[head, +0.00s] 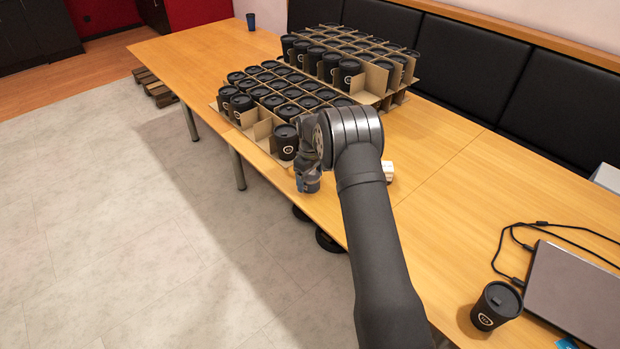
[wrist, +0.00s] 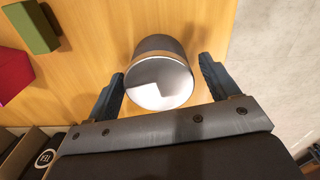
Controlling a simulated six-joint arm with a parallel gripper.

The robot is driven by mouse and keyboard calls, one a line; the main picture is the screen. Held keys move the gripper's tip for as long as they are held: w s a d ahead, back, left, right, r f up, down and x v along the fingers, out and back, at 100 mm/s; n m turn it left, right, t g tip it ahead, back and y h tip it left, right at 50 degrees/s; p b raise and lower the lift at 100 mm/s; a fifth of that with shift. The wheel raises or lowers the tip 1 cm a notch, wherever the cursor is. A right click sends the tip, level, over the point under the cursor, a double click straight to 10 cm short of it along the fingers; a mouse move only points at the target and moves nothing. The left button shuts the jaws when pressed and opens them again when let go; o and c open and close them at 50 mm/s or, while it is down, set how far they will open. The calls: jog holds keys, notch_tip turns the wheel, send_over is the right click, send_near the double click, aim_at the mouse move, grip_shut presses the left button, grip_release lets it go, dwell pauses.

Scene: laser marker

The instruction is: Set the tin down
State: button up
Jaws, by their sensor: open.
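The tin (wrist: 158,80) shows in the wrist view as a short grey cylinder with a shiny silvery end facing the camera. It appears to stand on the wooden table. My gripper (wrist: 162,74) is open, with one blue-grey finger on each side of the tin. A gap shows between the tin and each finger. In the head view my gripper (head: 308,184) is low over the near table edge, beside the cardboard crate. The tin cannot be made out there; my wrist hides that spot.
Cardboard crates (head: 262,131) of black lidded cups stand behind my gripper. A green block (wrist: 30,26) and a red block (wrist: 10,74) lie left in the wrist view. A laptop (head: 575,290) and a black cup (head: 496,306) are at the right.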

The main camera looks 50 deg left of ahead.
aim_at(310, 175)
notch_tip(310, 175, up, 12)
dwell(0.4)
notch_tip(310, 175, down, 12)
jog(key=shift+r, duration=1.9)
jog(key=shift+f, duration=0.15)
